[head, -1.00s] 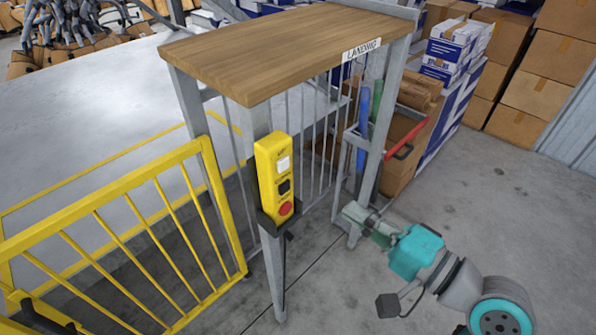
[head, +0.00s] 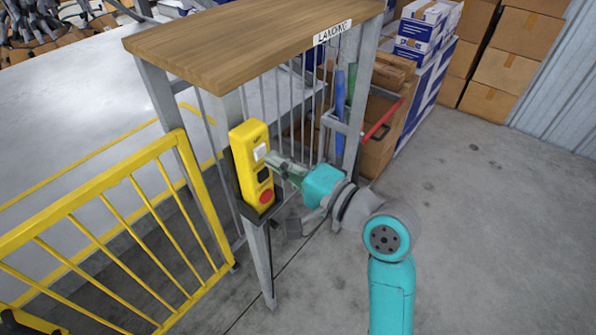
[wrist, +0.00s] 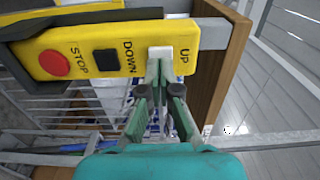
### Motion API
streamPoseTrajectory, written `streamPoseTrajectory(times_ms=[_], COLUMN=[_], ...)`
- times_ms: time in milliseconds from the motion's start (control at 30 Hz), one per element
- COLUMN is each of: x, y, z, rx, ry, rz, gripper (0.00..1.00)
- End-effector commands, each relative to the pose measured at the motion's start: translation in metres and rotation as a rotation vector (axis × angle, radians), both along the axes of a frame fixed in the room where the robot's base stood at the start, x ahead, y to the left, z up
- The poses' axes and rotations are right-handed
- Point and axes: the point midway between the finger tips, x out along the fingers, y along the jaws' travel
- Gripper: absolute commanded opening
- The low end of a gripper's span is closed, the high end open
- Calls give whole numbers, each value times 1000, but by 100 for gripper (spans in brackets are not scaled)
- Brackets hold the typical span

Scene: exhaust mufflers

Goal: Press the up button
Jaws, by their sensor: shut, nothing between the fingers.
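In the wrist view the fingertips (wrist: 159,66) overlap the button's lower edge. They look to be at or very near its face; I cannot tell how far the button is pressed in.
A yellow barrier (head: 120,220) stands to the left. A rack with blue and green tubes (head: 340,105) and a red handle (head: 384,119) is behind my gripper. Open concrete floor (head: 490,220) lies to the right.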

Motion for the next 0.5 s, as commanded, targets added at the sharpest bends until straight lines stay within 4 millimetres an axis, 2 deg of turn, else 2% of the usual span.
streamPoseTrajectory(times_ms=[200, 500], x=[8, 8], y=[10, 11], z=[0, 0], rx=[-1, -1], ry=[0, 1], rz=[0, 0], gripper=[0, 0])
